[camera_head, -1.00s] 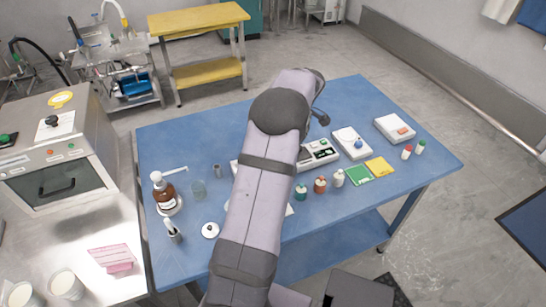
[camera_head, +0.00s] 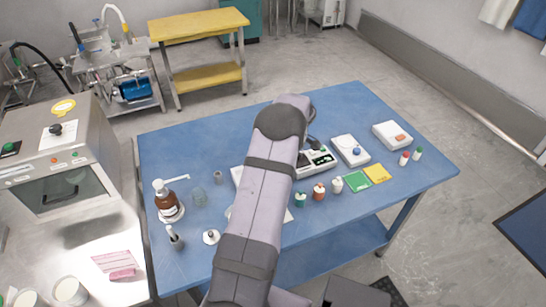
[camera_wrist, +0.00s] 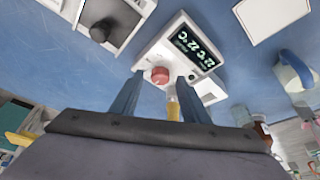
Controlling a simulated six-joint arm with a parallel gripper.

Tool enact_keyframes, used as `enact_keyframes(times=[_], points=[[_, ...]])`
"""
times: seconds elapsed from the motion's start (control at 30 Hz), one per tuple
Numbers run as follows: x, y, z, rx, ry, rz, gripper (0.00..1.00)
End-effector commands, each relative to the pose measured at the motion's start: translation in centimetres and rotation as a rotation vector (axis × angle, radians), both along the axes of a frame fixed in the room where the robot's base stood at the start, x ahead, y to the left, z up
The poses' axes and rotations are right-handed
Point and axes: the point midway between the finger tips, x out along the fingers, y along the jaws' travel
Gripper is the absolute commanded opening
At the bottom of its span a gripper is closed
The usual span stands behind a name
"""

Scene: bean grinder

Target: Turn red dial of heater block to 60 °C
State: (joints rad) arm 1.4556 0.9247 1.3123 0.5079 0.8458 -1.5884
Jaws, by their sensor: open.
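The white heater block (camera_wrist: 180,50) is in the upper middle of the wrist view. Its dark display (camera_wrist: 192,46) shows green digits, tilted in the picture, that look like 22 °C twice. The red dial (camera_wrist: 160,75) is on its face below the display. My gripper (camera_wrist: 159,83) is open, with one finger on each side of the dial in the picture. I cannot tell whether the fingers touch it. In the head view my arm hides the gripper and the red dial.
A brown pump bottle (camera_head: 165,197) stands left.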

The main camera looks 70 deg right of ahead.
Motion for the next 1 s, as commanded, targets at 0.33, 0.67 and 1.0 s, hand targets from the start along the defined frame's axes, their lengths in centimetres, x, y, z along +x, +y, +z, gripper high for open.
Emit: enact_keyframes(times=[0.33,0.67,1.0], points=[[0.11,-0.03,-0.23,-0.001,0.000,0.000,0.35],[0.11,-0.03,-0.21,-0.001,0.000,-0.004,0.01],[0.14,0.09,-0.40,-0.001,-0.001,-0.104,0.01]])
